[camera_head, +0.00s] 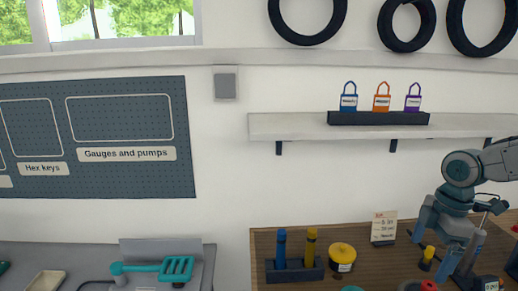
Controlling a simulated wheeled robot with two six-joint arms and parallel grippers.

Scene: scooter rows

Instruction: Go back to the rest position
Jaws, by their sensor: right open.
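My right gripper (437,252) is at the right side of the head view, on the grey-teal arm that comes in from the right edge. It points down over the wooden bench top (376,259) with its fingers apart. I see nothing held between them. A small yellow-and-black item (427,254) stands close to the fingers; I cannot tell whether they touch. My left gripper is not in view.
A block with blue and yellow handles (294,270), a yellow round tin (342,257) and a card (383,228) stand on the bench. Several small items crowd the right front. A wall shelf (290,127) holds three padlocks (382,103). A teal tool (176,269) lies at left.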

